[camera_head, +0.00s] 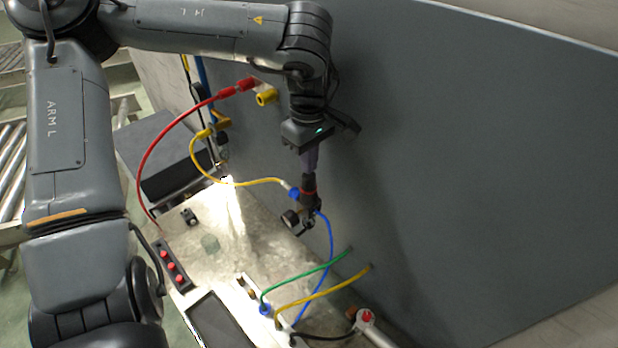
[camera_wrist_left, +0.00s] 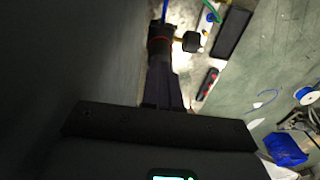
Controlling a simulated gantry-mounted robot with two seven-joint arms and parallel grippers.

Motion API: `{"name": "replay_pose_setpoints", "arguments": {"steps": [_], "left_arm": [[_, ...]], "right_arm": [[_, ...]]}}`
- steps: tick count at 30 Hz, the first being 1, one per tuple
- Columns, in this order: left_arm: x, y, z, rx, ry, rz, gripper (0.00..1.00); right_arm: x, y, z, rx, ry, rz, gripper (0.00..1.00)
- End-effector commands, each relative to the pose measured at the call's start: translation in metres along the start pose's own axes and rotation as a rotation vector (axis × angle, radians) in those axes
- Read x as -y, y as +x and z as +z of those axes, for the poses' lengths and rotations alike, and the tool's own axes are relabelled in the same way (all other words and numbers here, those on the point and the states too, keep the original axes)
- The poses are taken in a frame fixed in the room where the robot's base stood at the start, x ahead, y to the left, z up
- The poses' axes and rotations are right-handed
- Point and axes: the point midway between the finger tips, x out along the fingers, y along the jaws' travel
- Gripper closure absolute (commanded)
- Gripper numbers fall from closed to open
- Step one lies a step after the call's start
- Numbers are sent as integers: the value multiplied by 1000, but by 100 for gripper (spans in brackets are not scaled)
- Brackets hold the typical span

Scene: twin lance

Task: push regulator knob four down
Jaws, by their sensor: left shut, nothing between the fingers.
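A regulator with a black knob (camera_head: 309,184), a red ring under it and a round gauge (camera_head: 290,218) stands by the grey wall. I cannot read any number on it. My left gripper (camera_head: 309,172) points down from above, shut, with its fingertips at the top of the knob. They look in line with it and at or very near contact. In the left wrist view the shut fingers (camera_wrist_left: 162,72) meet the black knob (camera_wrist_left: 160,51), and the red ring shows beyond it. My right gripper is not in either view.
A blue hose (camera_head: 329,250) and a yellow hose (camera_head: 250,182) run by the regulator. A red hose (camera_head: 150,150) arcs at left. A box with several red buttons (camera_head: 172,267) sits on the worn metal bench (camera_head: 225,270). The grey wall (camera_head: 480,150) stands close at right.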

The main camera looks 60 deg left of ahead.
Motion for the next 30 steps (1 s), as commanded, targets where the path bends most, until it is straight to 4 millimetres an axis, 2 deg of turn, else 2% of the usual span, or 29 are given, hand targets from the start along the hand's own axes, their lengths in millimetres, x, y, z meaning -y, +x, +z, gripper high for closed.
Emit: {"name": "replay_pose_setpoints", "arguments": {"steps": [24,30], "left_arm": [[0,17,0,0,0,0,100],[0,16,0,0,0,0,100]], "right_arm": [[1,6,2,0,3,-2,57],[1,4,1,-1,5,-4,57]]}}
